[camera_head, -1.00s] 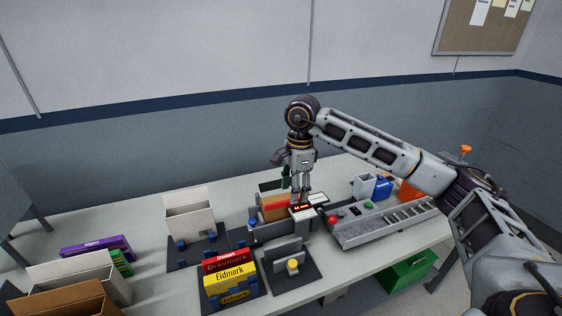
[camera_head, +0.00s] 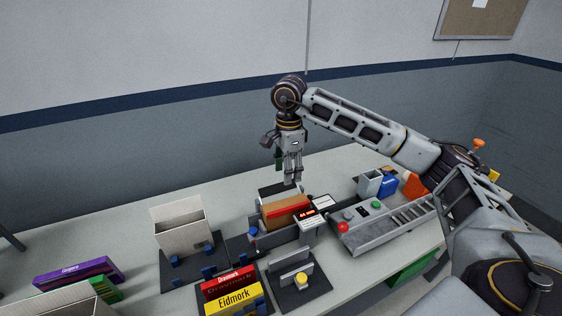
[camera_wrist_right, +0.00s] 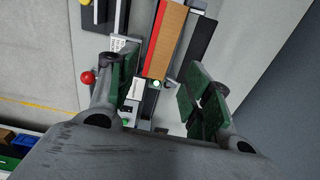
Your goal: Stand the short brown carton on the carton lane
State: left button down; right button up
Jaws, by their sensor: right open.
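A brown carton with a red side (camera_head: 285,212) sits in a dark holder at the middle of the table, behind a small unit with a red display. It also shows in the right wrist view (camera_wrist_right: 172,40), beyond the fingertips. My right gripper (camera_head: 292,182) is open and empty, pointing down above the carton and apart from it. In the wrist view its green-padded fingers (camera_wrist_right: 163,95) are spread wide. A grey slatted lane (camera_head: 408,222) runs to the right; I cannot tell whether it is the carton lane. My left gripper is not in view.
An open white carton (camera_head: 180,222) stands left of the holder. Red and yellow boxes (camera_head: 235,298) stand in front of it. A purple box (camera_head: 78,271) lies far left. A grey bin (camera_head: 369,183) and blue container (camera_head: 388,184) stand behind the slatted lane.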

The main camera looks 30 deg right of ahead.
aim_at(286, 204)
pick_arm(q)
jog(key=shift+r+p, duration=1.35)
jog(key=shift+p, duration=0.05)
pick_arm(e)
jog(key=shift+w+f, duration=0.15)
jog(key=shift+f, duration=3.3)
jog(key=shift+w+f, duration=0.1)
jog(key=shift+f, duration=3.3)
jog(key=shift+c, duration=0.3)
jog(key=c, duration=0.6)
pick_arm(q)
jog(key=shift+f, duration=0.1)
pick_arm(e)
jog(key=shift+r, duration=0.1)
jog(key=shift+r, duration=0.15)
pick_arm(q)
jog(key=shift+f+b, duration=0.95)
jog(key=shift+b, duration=0.1)
